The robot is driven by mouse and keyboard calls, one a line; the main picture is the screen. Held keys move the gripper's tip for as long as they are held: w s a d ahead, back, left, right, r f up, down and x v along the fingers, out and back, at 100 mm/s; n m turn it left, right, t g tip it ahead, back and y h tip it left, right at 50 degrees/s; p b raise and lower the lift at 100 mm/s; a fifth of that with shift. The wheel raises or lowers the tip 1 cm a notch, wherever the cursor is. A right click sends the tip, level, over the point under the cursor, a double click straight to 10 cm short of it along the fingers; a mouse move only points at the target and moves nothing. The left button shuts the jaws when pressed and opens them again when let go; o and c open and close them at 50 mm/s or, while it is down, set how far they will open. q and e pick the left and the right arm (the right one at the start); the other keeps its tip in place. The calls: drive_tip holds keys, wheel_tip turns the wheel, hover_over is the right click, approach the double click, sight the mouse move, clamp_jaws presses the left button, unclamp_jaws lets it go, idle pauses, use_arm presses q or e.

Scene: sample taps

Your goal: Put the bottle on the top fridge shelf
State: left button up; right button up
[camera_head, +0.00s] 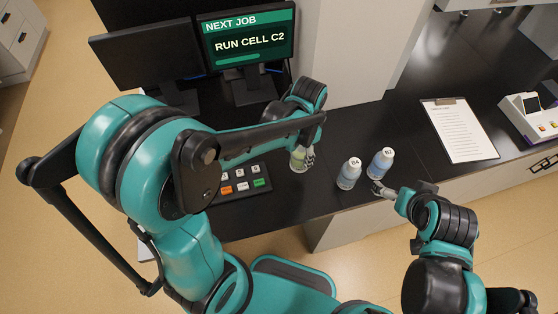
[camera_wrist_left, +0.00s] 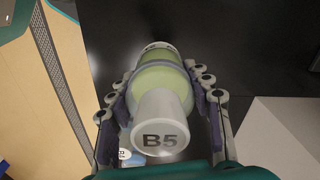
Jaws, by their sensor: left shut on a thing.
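A bottle with pale green contents and a white cap marked B5 (camera_wrist_left: 160,118) is between the fingers of my left gripper (camera_wrist_left: 160,105) in the left wrist view. The gripper is shut on it. In the head view this bottle (camera_head: 297,160) shows just below my left wrist, partly hidden by the left gripper (camera_head: 305,157), over the black counter. My right gripper (camera_head: 380,190) is low at the counter's front edge, close beside the blue bottle B2 (camera_head: 381,163); whether its fingers are open or touch the bottle is unclear. No fridge shelf is clearly seen.
Bottle B4 (camera_head: 348,173) stands left of B2 on the black counter (camera_head: 400,130). A button panel (camera_head: 240,184) lies at left. Two monitors stand behind, one (camera_head: 248,40) reading "RUN CELL C2". A clipboard (camera_head: 459,130) and a white device (camera_head: 530,117) are at right.

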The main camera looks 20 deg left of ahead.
use_arm(q)
drive_tip(key=shift+a+f+b, duration=0.35)
drive_tip(key=shift+a+f, duration=0.75)
drive_tip(key=shift+f, duration=0.25)
drive_tip(key=shift+a+f+b, duration=0.4)
drive_tip(key=shift+a+f, duration=0.65)
drive_tip(key=shift+f, duration=0.3)
drive_tip(key=shift+a+f+b, duration=0.35)
drive_tip(key=shift+a+f, duration=0.75)
drive_tip(key=shift+f, duration=0.25)
drive_tip(key=shift+f, duration=0.1)
drive_tip(key=o, duration=1.3)
drive_tip(key=shift+o, duration=0.2)
